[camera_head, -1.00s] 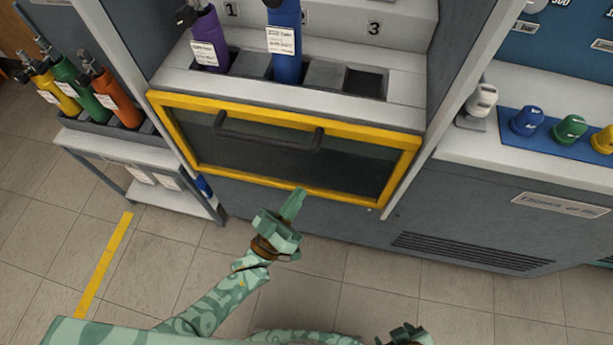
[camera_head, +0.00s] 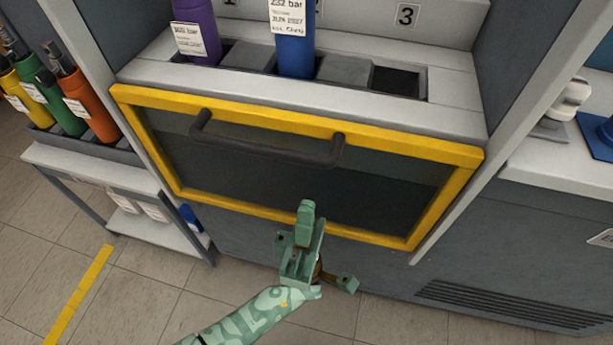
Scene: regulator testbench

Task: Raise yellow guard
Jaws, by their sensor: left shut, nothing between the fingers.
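The yellow guard (camera_head: 300,118) is a yellow-framed, dark see-through panel on the bench front, below the slots. It is in its lowered place. Its black bar handle (camera_head: 262,150) runs across the upper part of the panel. My left gripper (camera_head: 306,208) is shut and empty. In the picture its fingertips overlap the lower part of the panel, below and right of the handle's middle, apart from the handle. I cannot tell whether they touch the panel. My right gripper is out of view.
A purple cylinder (camera_head: 196,32) and a blue cylinder (camera_head: 293,42) stand in slots above the guard. A cart (camera_head: 95,165) with several cylinders stands at left. A side bench (camera_head: 560,165) is at right. Tiled floor (camera_head: 150,295) is free in front.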

